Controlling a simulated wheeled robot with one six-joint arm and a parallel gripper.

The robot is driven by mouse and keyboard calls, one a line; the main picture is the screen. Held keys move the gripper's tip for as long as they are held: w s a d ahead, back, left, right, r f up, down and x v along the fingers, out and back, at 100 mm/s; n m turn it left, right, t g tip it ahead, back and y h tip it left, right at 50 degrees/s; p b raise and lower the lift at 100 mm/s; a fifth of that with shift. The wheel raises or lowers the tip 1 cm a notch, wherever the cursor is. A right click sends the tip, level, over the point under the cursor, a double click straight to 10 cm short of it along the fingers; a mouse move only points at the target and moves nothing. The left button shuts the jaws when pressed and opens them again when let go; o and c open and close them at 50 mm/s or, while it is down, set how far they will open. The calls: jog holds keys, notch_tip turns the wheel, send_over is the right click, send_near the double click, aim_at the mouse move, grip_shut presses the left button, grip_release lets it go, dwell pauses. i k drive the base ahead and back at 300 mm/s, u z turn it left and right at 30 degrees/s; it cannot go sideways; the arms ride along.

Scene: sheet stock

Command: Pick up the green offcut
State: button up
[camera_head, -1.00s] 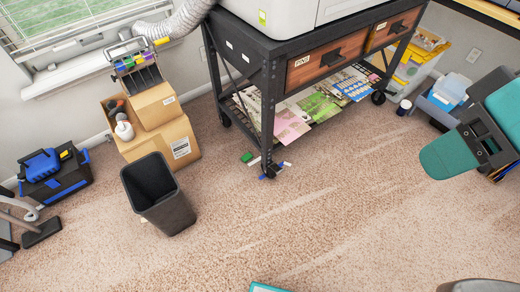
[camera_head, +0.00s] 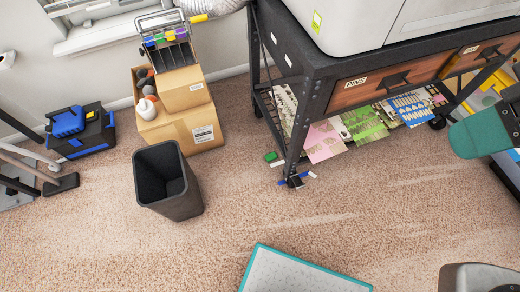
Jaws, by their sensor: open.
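A small green piece (camera_head: 271,157) lies on the carpet at the left of the cart's front leg, with small white and blue pieces close by. A flat green printed sheet (camera_head: 366,125) lies on the cart's lower shelf between a pink sheet (camera_head: 322,142) and a blue one (camera_head: 408,108). I cannot tell which of the two greens is the offcut. My gripper is not in view.
The black cart (camera_head: 300,115) stands at the upper right. A dark bin (camera_head: 168,185) and cardboard boxes (camera_head: 180,127) stand to its left. A teal-edged pale panel (camera_head: 300,272) is at the bottom. A teal chair part (camera_head: 480,135) is at the right. Carpet between is open.

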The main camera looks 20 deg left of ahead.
aim_at(271, 157)
jog(key=u, duration=0.5)
jog(key=i, duration=0.55)
jog(key=u, duration=1)
jog(key=i, duration=0.35)
jog(key=u, duration=0.35)
